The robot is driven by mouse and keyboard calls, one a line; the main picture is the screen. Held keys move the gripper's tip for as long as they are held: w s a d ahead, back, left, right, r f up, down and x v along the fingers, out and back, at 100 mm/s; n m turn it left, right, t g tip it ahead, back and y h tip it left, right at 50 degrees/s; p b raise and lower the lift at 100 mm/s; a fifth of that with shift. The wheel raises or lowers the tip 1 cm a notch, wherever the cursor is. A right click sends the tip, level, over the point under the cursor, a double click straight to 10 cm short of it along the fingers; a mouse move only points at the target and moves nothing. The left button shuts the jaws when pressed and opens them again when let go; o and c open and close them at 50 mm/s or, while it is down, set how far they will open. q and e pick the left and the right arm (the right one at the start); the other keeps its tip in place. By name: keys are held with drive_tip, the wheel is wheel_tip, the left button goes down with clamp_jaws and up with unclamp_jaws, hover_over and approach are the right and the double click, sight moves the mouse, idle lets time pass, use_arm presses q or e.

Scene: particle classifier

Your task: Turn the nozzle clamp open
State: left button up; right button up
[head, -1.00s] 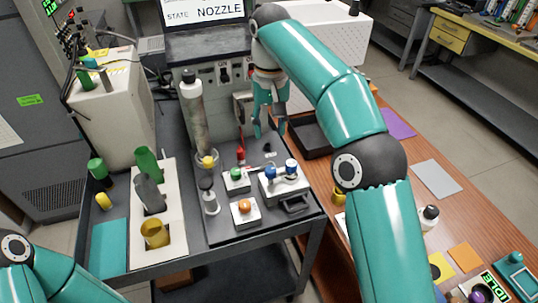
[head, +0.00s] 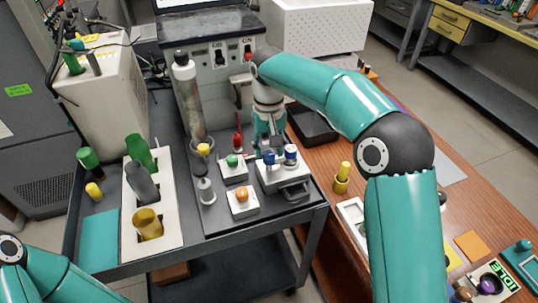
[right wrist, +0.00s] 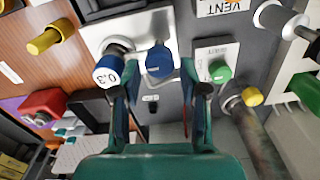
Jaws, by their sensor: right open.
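A white block (head: 279,184) on the dark cart top carries a blue knob (head: 268,157) and, to its right, a white knob with a blue top (head: 290,152). No label shows which is the nozzle clamp. In the right wrist view the blue knob (right wrist: 159,60) has a flat grip, and the other knob (right wrist: 108,71) reads 0.3. My right gripper (head: 268,142) is open, just behind the blue knob in the head view. In the right wrist view its fingers (right wrist: 158,88) point at the blue knob, which shows between the tips; contact cannot be told. My left gripper is out of view.
A black tray (head: 312,125) lies on the wooden table to the right.

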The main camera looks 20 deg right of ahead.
drive_tip(key=shift+f, duration=0.95)
clamp_jaws()
